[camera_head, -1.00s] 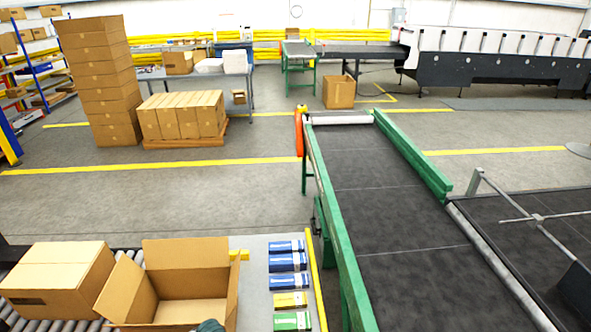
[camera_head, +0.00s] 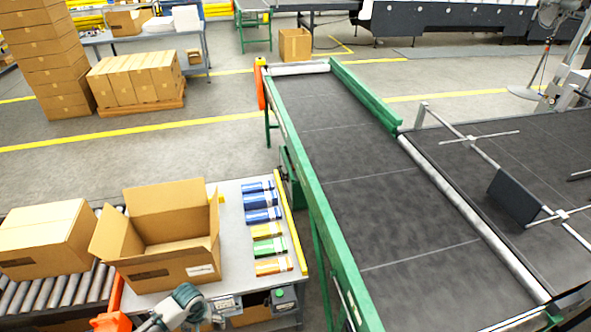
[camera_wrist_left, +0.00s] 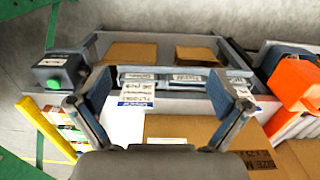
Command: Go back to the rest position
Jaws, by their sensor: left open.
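My left gripper (camera_wrist_left: 158,102) is open in the left wrist view, its two fingers wide apart with nothing between them. In the head view, part of my left arm or gripper (camera_head: 186,303) shows at the bottom, near the front edge of the work table (camera_head: 200,287); its fingertips are hard to make out there. My right gripper is in neither current view. An open cardboard box (camera_head: 170,270) stands on the table with its flaps up; part of it shows below the fingers in the wrist view (camera_wrist_left: 190,130).
Several blue, yellow, green and orange packs (camera_head: 262,215) lie in a column right of the box. A closed carton (camera_head: 45,238) sits on the roller conveyor (camera_head: 45,292) at left. A green-railed belt conveyor (camera_head: 370,200) runs along the right. Open floor lies behind the table.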

